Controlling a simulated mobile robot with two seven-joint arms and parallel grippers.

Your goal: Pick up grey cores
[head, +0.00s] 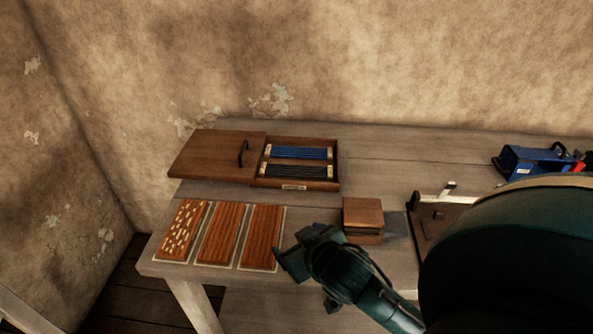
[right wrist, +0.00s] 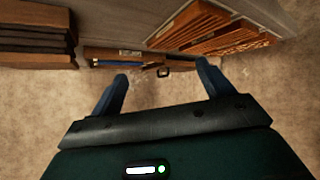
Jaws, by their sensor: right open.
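The grey cores (head: 296,171) are a row of dark, thin rods in the front compartment of an open wooden box (head: 333,182) on the table. A row of blue rods (head: 299,153) lies in the compartment behind them. My right gripper (head: 297,265) is over the front of the table, in front of the box and apart from it. In the right wrist view its two fingers (right wrist: 162,82) are spread with nothing between them. The box and a strip of blue (right wrist: 105,63) show beyond the fingers there; I cannot make out the grey cores. My left gripper is not in view.
A wooden lid (head: 212,155) with a black handle lies left of the box. Three slotted wooden panels (head: 222,232) lie at the front left, the leftmost holding pale pieces. A wooden block stack (head: 363,216) stands right of my gripper. A blue device (head: 530,162) is at the right.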

